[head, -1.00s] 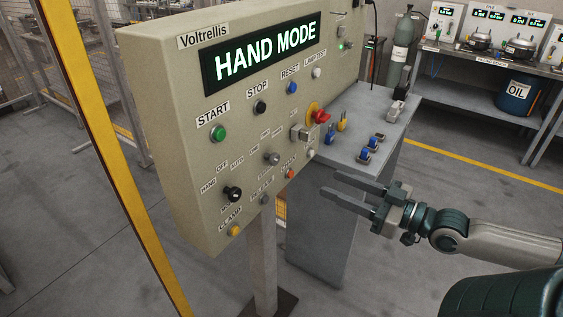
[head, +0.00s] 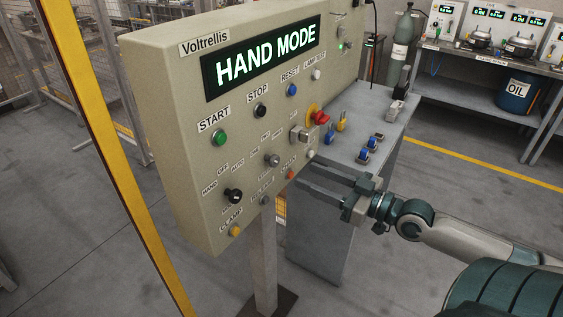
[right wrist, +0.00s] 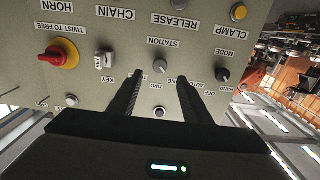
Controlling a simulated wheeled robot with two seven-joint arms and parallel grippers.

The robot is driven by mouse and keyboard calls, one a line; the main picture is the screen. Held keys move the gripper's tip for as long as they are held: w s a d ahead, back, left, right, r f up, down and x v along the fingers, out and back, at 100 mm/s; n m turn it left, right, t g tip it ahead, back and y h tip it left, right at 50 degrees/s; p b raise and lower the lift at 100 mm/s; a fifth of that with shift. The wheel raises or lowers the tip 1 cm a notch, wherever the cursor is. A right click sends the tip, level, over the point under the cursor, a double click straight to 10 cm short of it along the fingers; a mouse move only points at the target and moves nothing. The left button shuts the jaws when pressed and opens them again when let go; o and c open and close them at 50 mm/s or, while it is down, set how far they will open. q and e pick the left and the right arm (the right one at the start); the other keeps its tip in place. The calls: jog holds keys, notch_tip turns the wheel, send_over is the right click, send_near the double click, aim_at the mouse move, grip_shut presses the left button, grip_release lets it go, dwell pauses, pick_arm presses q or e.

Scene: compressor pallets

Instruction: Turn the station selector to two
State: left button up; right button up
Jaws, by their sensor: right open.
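The station selector (head: 272,160) is a small grey knob in the middle row of the beige Voltrellis panel (head: 185,75). In the right wrist view the selector (right wrist: 159,57) shows under its STATION label, with the word TWO nearer the gripper; which way its pointer faces is too small to tell. My right gripper (head: 306,174) is open and empty, to the right of the selector in the head view. In the right wrist view its two fingers (right wrist: 159,78) point at the panel on either side of the selector, apparently short of it. My left gripper is not in view.
The black mode selector (head: 232,194), key switch (head: 299,135) and red emergency knob (head: 320,117) share the selector's row. Small buttons sit above and below. The display (head: 262,55) reads HAND MODE. A grey bench (head: 385,112) stands behind the gripper. A yellow post (head: 100,130) stands left.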

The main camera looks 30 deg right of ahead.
aim_at(277, 163)
jog(key=p+x, duration=0.2)
jog(key=x, duration=0.5)
jog(key=shift+w+r+p, duration=0.15)
jog(key=shift+p, duration=0.15)
jog(key=shift+p+x, duration=0.35)
jog(key=shift+x, duration=0.8)
jog(key=shift+a, duration=0.1)
jog(key=c, duration=1)
